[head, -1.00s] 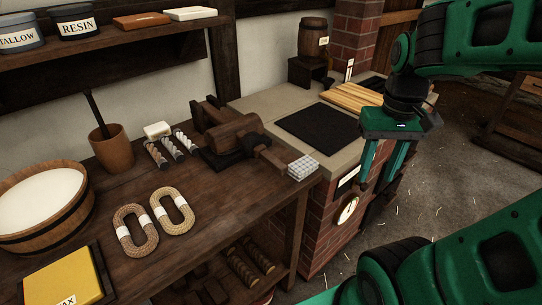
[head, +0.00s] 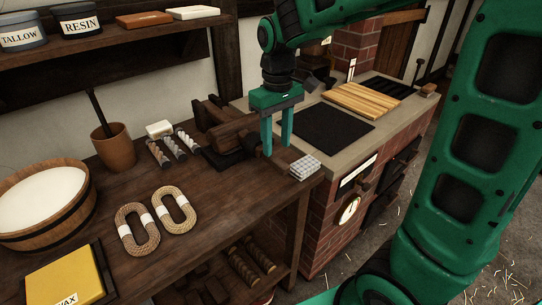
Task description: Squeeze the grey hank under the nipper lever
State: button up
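The nipper (head: 228,128) is a dark wooden block with a thick round beam, at the back of the bench. Its lever, seen reaching right a second ago, is now largely hidden behind my gripper. Three small twisted hanks lie side by side left of the nipper: a brownish one (head: 158,154), a pale grey one (head: 173,147) and a darker grey one (head: 187,141). Which is the task's grey hank I cannot tell for sure. My gripper (head: 277,150) points down at the lever's end, its fingers apart with nothing visibly clamped. Whether they straddle or touch the lever is unclear.
A white checked block (head: 304,167) sits at the bench corner, close right of my gripper. Two oval rope coils (head: 138,230), a wooden tub (head: 45,235) and a mortar (head: 115,147) stand left. The brick stove (head: 340,200) with its black plate (head: 325,128) adjoins right.

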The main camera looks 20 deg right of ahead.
aim_at(277, 159)
jog(key=shift+f, duration=2.5)
